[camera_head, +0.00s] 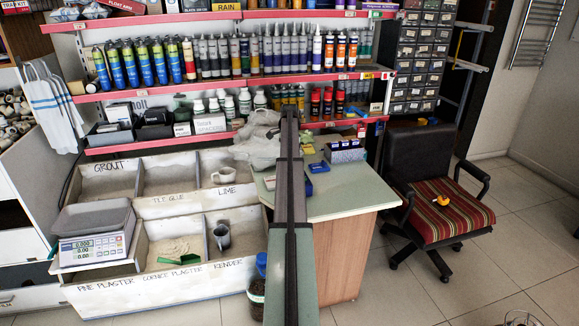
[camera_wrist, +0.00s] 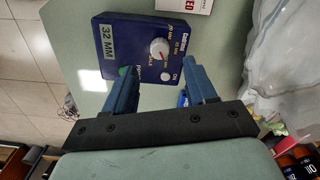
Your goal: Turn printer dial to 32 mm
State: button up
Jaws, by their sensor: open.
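A blue printer box (camera_wrist: 140,52) lies on the pale green counter in the wrist view. It has a white round dial (camera_wrist: 160,48) with a red mark, and size markings around it. The exact setting is too small to read surely. A "32 MM" label (camera_wrist: 107,41) sits on its left side and a green button (camera_wrist: 123,71) near its lower edge. My gripper (camera_wrist: 129,80) is open, with one finger toward each side of the box and nothing between the tips; I see no contact with the dial. In the head view my arm hides part of the counter.
A clear plastic bag (camera_wrist: 280,55) lies close to the right finger. In the head view a blue box of small goods (camera_head: 345,152) stands on the counter (camera_head: 350,195). Shelves of bottles are behind, plaster bins (camera_head: 100,290) at left, and an office chair (camera_head: 440,205) at right.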

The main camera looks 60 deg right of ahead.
notch_tip(320, 180, up, 8)
jog(key=shift+f, duration=0.15)
dwell(0.6)
